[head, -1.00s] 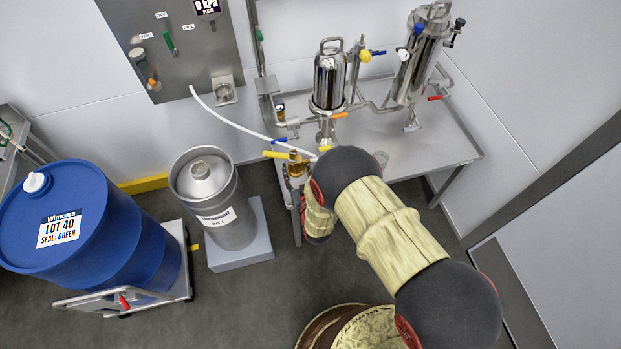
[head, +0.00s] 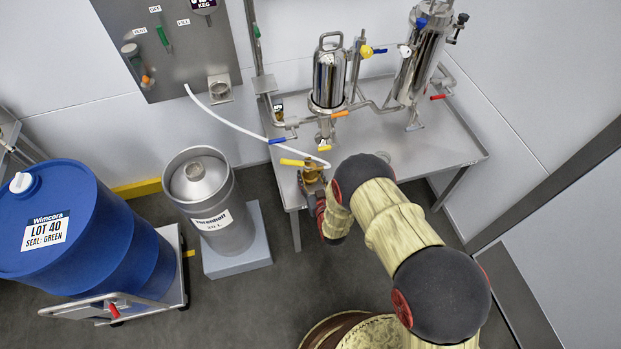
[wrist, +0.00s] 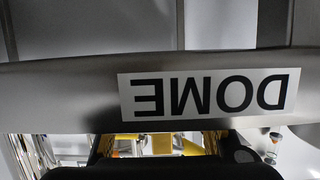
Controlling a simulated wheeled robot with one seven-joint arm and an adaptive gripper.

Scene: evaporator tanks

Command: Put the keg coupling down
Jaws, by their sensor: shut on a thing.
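The keg coupling (head: 313,178) is a brass-coloured body with a yellow lever, at the front left edge of the steel table in the head view. The white hose runs to it from the wall panel. My gripper (wrist: 160,160) is shut on the coupling; its dark parts show at the bottom of the wrist view, with brass and yellow parts of the coupling beyond. Whether the coupling touches the table I cannot tell.
The steel table (head: 440,150) bears a polished vessel (head: 328,80), pipes and valves. A grey keg (head: 225,225) stands on a block left of the table. A blue drum (head: 100,250) is farther left. A metal surface with an upside-down DOME label (wrist: 210,94) crosses the wrist view.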

